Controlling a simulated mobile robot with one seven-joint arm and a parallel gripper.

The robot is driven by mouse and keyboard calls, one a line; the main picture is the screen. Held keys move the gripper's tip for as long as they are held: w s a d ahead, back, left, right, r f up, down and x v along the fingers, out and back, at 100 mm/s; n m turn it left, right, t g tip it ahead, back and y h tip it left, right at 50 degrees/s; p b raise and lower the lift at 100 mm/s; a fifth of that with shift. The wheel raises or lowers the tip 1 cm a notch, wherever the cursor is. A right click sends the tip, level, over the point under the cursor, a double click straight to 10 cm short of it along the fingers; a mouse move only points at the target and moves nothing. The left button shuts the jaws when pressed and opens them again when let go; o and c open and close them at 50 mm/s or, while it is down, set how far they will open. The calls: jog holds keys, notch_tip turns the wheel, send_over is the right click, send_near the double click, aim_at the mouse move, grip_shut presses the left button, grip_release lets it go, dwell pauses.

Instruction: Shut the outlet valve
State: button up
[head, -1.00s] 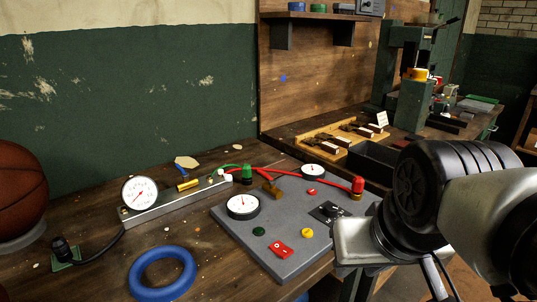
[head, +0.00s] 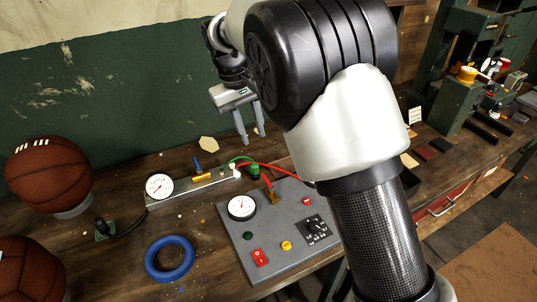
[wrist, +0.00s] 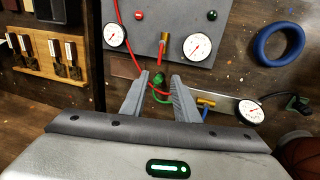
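Two brass valves show; no readable label tells which is the outlet. One, with a red lever (head: 267,185), sits on the grey panel (head: 232,232); it also shows in the wrist view (wrist: 162,44). The other (head: 201,178), with a blue lever, sits on the metal bar left of the panel, its lever pointing across the bar; it also shows in the wrist view (wrist: 206,102). My gripper (head: 250,134) is open and empty above the bench's back part. In the wrist view its fingertips (wrist: 159,78) frame a green fitting, with the red-lever valve just beyond.
A red hose and green tube run from near the green fitting (head: 255,170). A blue ring (head: 170,258) and basketballs (head: 48,175) lie left. The green wall is behind.

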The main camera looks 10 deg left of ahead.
aim_at(266, 178)
jog(key=d+f, duration=0.1)
jog(key=f, duration=0.4)
jog(key=w+f, duration=0.1)
jog(key=f, duration=0.5)
jog(key=w+d+f, duration=0.1)
jog(key=f, duration=0.5)
jog(key=shift+d, duration=0.35)
grip_shut()
